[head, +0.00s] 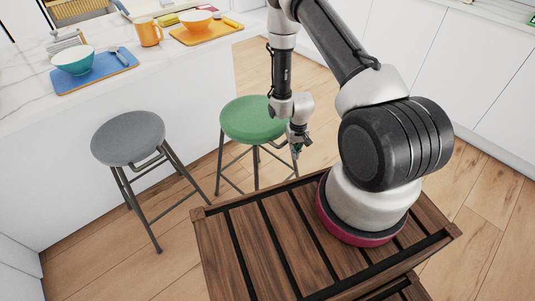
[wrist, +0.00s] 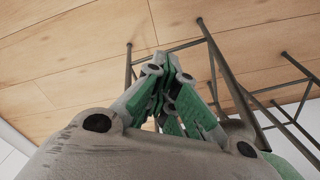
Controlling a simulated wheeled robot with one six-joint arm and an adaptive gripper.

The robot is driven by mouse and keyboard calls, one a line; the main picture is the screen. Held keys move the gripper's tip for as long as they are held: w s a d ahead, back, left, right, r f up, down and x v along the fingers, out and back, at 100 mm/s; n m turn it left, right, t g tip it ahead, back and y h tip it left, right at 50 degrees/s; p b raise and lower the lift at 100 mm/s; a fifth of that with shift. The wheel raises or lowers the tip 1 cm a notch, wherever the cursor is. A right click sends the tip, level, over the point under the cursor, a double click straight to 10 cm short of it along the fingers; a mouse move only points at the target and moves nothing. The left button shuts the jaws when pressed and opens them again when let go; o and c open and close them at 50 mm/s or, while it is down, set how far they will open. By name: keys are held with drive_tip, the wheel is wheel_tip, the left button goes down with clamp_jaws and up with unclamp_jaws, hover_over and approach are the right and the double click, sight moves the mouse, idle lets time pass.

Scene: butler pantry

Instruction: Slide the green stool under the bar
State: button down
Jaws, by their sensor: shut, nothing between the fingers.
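The green stool (head: 252,120) has a round green seat on dark metal legs. It stands upright on the floor in front of the right end of the bar, out from under its top. The bar (head: 180,85) is white with a marble-look top. My gripper (head: 296,152) is shut and empty, pointing down just right of the seat at about seat height or lower; whether it touches the stool is unclear. In the wrist view, my closed fingers (wrist: 170,65) fill the middle. The stool's dark legs (wrist: 225,75) show beyond them, with part of the green seat at lower right.
A grey stool (head: 128,138) stands left of the green one, also in front of the bar. A blue tray (head: 97,75) with a teal bowl and an orange tray (head: 205,34) lie on the bar top. Wooden floor (head: 310,80) is clear behind my arm; white cabinets (head: 430,50) line the right.

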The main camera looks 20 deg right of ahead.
drive_tip(key=shift+w+a, duration=0.1)
drive_tip(key=shift+w, duration=0.1)
drive_tip(key=w, duration=0.2)
drive_tip(key=w+a, duration=0.2)
drive_tip(key=w, duration=0.1)
drive_tip(key=shift+w, duration=0.3)
idle(0.5)
drive_tip(key=shift+s+d, duration=0.25)
drive_tip(key=shift+s, duration=0.35)
drive_tip(key=shift+s+d, duration=0.2)
drive_tip(key=shift+s, duration=0.4)
drive_tip(key=shift+s+a, duration=0.35)
drive_tip(key=shift+a, duration=0.55)
